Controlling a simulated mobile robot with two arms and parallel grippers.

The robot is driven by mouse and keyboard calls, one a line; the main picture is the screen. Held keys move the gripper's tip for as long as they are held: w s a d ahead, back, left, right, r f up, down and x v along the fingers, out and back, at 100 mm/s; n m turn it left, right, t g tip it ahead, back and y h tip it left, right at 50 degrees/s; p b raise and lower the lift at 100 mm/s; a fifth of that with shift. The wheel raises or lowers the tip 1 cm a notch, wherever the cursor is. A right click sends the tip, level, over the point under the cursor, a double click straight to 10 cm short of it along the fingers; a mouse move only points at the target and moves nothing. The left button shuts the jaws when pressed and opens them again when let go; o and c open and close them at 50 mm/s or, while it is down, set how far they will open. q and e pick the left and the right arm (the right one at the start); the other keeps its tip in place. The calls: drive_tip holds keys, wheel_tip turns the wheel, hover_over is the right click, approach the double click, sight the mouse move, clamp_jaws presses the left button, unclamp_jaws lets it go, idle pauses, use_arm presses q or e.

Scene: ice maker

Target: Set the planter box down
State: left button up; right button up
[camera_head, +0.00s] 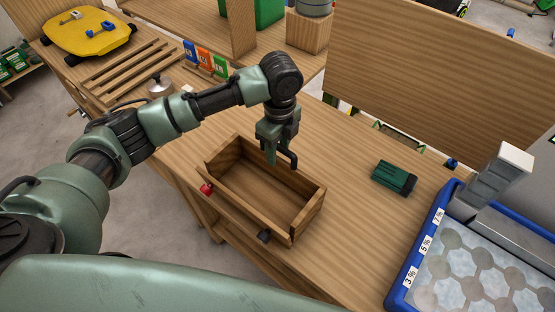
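The planter box (225,196) is an open-topped wooden box on the wooden workbench near its front edge. It looks upright and empty, and its base appears to rest on the bench. My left gripper (281,161) hangs above the box's back wall, pointing down. Its two dark fingers are apart with a gap between them. I cannot tell whether a fingertip touches the wall. My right gripper is not in view.
A dark green box-shaped item (394,177) lies right of the planter box. A blue-rimmed tray (401,288) is at the lower right. A red part (206,188) and a dark part (264,236) sit at the planter's front. A wooden panel (440,75) stands behind.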

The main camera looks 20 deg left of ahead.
use_arm(q)
wheel_tip(320, 180, up, 6)
drive_tip(key=shift+w+d+r+b, duration=0.1)
drive_tip(key=shift+w+r+b, duration=0.1)
drive_tip(key=shift+b, duration=0.35)
drive_tip(key=shift+s+r, duration=0.1)
drive_tip(key=shift+r, duration=0.55)
